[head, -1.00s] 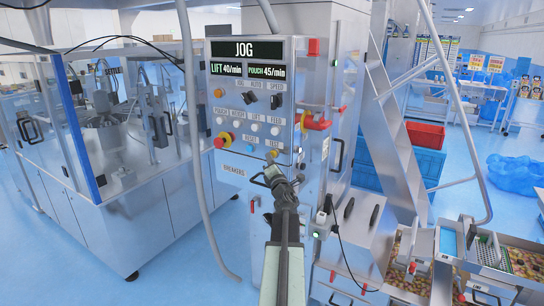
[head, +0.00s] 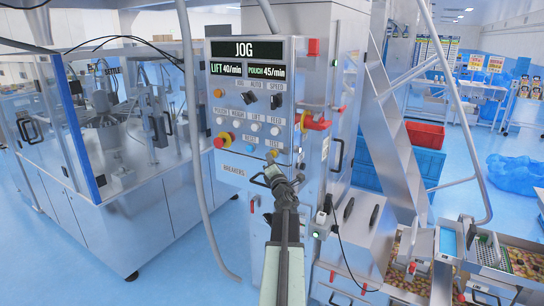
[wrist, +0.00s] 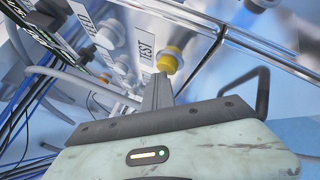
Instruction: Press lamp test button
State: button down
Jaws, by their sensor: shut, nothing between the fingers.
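The lamp test button is a small yellow button (head: 273,153) low on the right of the control panel, under a TEST label. In the wrist view the yellow button (wrist: 167,63) sits beside the white TEST label (wrist: 147,50). My gripper (head: 270,172) is in front of the panel, just below the button in the head view. In the wrist view my shut, empty gripper fingers (wrist: 158,88) point towards the button, with their tips close under it. I cannot tell whether they touch it.
The panel (head: 230,105) carries a JOG display, knobs, white buttons, a blue reset button (head: 250,149) and a red emergency stop (head: 222,140). A red-handled switch (head: 315,123) sticks out at the right. A grey conduit (head: 196,130) runs down the left.

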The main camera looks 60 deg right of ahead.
jog(key=shift+a, duration=0.7)
jog(key=shift+a, duration=0.1)
jog(key=a, duration=0.4)
jog(key=shift+a, duration=0.4)
jog(key=shift+w, duration=0.1)
